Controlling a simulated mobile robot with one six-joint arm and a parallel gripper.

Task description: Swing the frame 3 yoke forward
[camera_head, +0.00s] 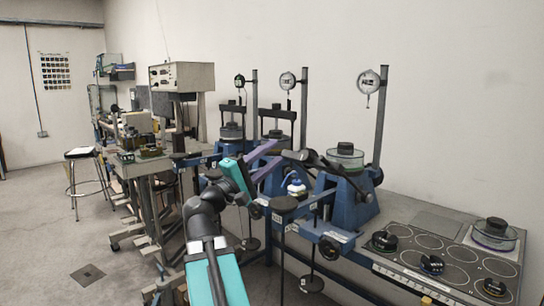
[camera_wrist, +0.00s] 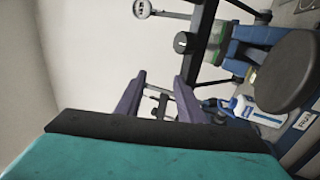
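Three blue lever frames stand in a row along the wall in the head view; I cannot read their number labels. The nearest, right-hand frame (camera_head: 350,207) carries a clear cell with a black cap (camera_head: 345,149). Its dark yoke (camera_head: 318,160) leans over to the left of the cell, not upright. The other two yokes, on the left frame (camera_head: 231,112) and middle frame (camera_head: 278,115), stand upright. My gripper (camera_head: 280,150) has purple fingers, apart and empty, left of the leaning yoke. In the wrist view the fingers (camera_wrist: 160,76) are spread, with dark yoke bars (camera_wrist: 200,35) beyond them.
A bench plate (camera_head: 430,255) with several dark weights lies at right.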

